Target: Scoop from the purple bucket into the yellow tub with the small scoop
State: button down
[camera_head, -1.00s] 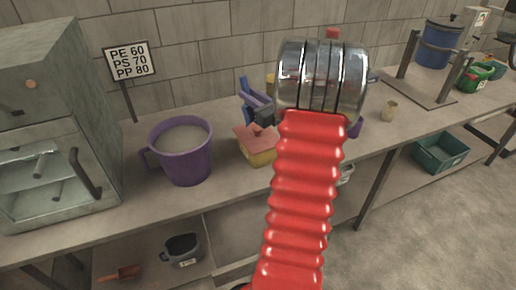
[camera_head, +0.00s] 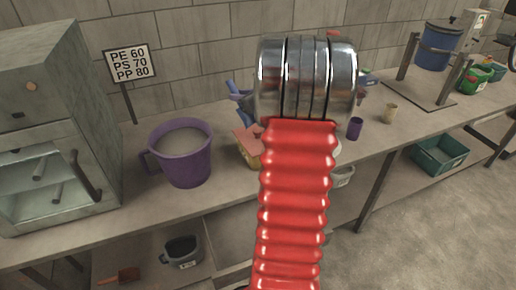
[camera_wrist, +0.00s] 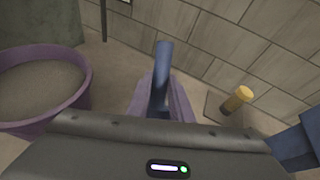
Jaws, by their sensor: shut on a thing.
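The purple bucket (camera_head: 181,162) stands on the bench left of my arm, filled with pale grey powder. It is also at the left edge of the wrist view (camera_wrist: 75,110). My gripper (camera_head: 238,90) is mostly hidden behind my red arm. In the wrist view a blue finger lies against a purple piece (camera_wrist: 180,105), which looks like the small scoop held in the jaws, to the right of the bucket and apart from it. Its bowl and contents cannot be made out. A yellow box with a reddish top (camera_head: 246,147), possibly the yellow tub, is partly hidden by my arm.
A grey cabinet (camera_head: 50,110) stands at the left, with a sign (camera_head: 130,62) behind the bucket. A small purple cup (camera_head: 355,128) and a beige cup (camera_head: 390,113) are to the right. A tiled wall closes the back. A yellow-topped item (camera_wrist: 238,98) shows in the wrist view.

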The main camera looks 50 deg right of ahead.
jog(key=shift+w+f+g+b, duration=0.2)
jog(key=shift+w+g, duration=0.2)
jog(key=shift+w, duration=0.15)
jog(key=shift+w+f+g+b, duration=0.1)
jog(key=shift+w+f+g, duration=0.05)
jog(key=shift+w+g, duration=0.35)
jog(key=w+f+n+g+b, duration=0.1)
jog(key=w+f+g+b, duration=0.3)
jog(key=w, duration=0.7)
jog(key=shift+w+d+f+g+y, duration=0.2)
jog(key=shift+w+f+g+y, duration=0.2)
jog(key=shift+f+g, duration=0.9)
jog(key=shift+r+g, duration=0.3)
jog(key=shift+r, duration=0.05)
dwell(0.5)
